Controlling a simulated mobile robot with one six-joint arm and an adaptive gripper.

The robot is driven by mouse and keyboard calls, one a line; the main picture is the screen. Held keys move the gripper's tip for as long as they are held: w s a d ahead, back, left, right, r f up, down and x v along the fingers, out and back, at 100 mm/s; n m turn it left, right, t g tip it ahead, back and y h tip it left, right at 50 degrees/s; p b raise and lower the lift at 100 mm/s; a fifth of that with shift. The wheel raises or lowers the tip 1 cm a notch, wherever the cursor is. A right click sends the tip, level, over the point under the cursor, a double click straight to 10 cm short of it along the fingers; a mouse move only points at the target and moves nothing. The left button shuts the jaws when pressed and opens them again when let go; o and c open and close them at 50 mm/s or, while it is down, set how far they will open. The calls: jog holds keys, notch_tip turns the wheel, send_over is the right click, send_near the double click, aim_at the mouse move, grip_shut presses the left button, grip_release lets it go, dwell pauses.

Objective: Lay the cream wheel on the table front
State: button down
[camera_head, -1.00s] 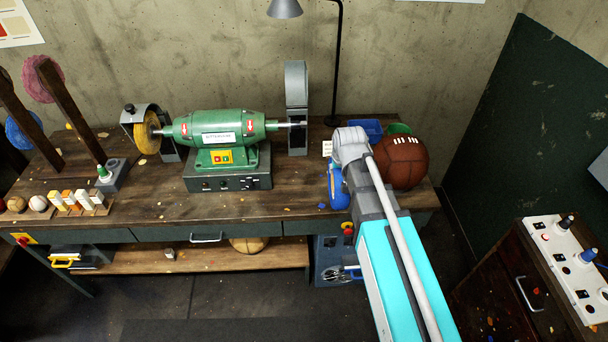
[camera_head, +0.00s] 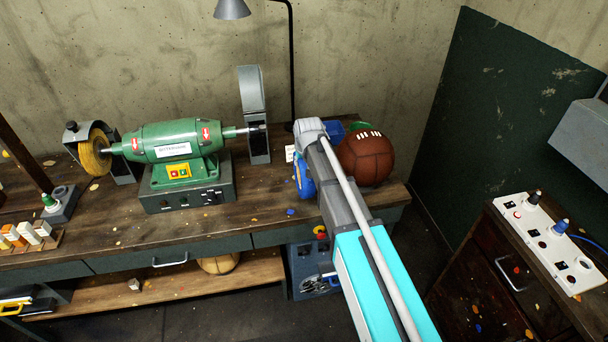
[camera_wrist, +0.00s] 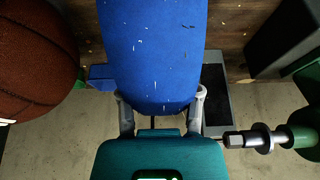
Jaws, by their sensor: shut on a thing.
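My gripper (camera_wrist: 160,100) is shut on a blue wheel (camera_wrist: 152,50), seen edge-on with white flecks in the wrist view. In the head view the blue wheel (camera_head: 301,180) shows beside my arm's end, over the right part of the workbench (camera_head: 240,208); the arm hides much of the grip. I cannot tell whether the wheel touches the bench. A yellow wheel (camera_head: 96,150) sits on the left spindle of the green machine. I cannot make out a separate cream wheel. The right spindle (camera_head: 245,130) is bare; in the wrist view its tip (camera_wrist: 240,139) is right of my gripper.
A brown ball (camera_head: 366,157) sits right of my arm, and shows at left in the wrist view (camera_wrist: 35,55). A grey guard (camera_head: 254,110) stands by the right spindle. The bench front between machine and arm is mostly clear. A control cabinet (camera_head: 540,235) stands at right.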

jog(key=shift+w+f+b, duration=0.5)
jog(key=shift+w+f, duration=0.25)
jog(key=shift+f, duration=0.15)
jog(key=shift+w+a+f+b, duration=0.1)
jog(key=shift+w+f+b, duration=0.4)
jog(key=shift+f+b, duration=0.25)
jog(key=shift+s+f+b, duration=0.1)
jog(key=shift+f+b, duration=1.15)
jog(key=shift+b, duration=0.05)
jog(key=shift+f, duration=0.15)
jog(key=shift+c, duration=1.5)
grip_release()
jog(key=shift+r, duration=0.2)
jog(key=p+v, duration=1.1)
jog(key=v, duration=0.1)
jog(key=shift+s, duration=0.1)
